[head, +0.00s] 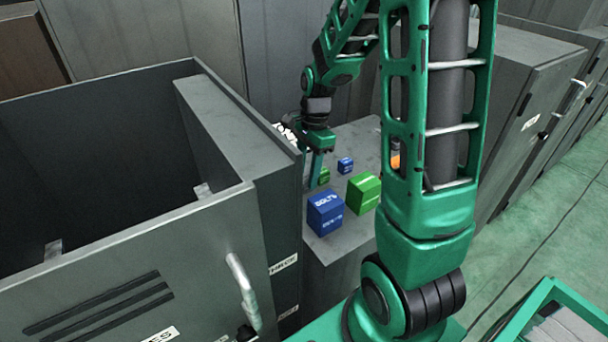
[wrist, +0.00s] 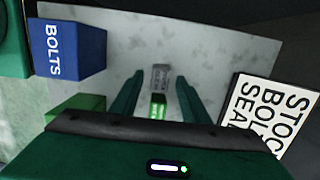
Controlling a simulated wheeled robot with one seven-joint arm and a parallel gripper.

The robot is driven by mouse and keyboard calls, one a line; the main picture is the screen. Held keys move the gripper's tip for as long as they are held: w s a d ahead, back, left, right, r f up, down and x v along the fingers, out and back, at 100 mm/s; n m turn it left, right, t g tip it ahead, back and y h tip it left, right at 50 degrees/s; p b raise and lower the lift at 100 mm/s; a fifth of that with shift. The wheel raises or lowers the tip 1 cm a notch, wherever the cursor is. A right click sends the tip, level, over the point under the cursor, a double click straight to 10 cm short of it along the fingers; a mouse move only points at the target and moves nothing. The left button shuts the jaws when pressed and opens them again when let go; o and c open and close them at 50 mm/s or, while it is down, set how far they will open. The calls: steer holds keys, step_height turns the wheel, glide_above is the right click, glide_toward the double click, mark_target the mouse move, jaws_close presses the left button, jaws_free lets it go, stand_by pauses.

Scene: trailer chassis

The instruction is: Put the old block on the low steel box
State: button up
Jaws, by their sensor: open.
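In the wrist view, a small green labelled block (wrist: 158,107) and a small grey piece with faint marks (wrist: 160,76) line up between the fingers of my gripper (wrist: 159,82). I cannot tell whether they are separate, or which one is the old block. My gripper also shows in the head view (head: 317,164), pointing down beside a small green block (head: 324,176). Its fingers are apart, with pale surface showing between them and the pieces. A low grey steel box (head: 338,246) carries the blocks; I cannot tell for sure that it is the task's low steel box.
A blue BOLTS block (head: 325,214), a larger green block (head: 364,192) and a small blue block (head: 345,165) stand close by. An orange thing (head: 395,162) is partly hidden by my arm. A tall open grey cabinet (head: 230,150) is at left. A white sign (wrist: 272,115) flanks the gripper.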

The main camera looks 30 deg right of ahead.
step_height(320, 180, up, 10)
steer(key=d, duration=0.1)
steer(key=s+d+n+h, duration=0.1)
steer(key=s+n, duration=1)
steer(key=s, duration=1.3)
steer(key=shift+d+r+n, duration=0.3)
steer(key=shift+d, duration=0.2)
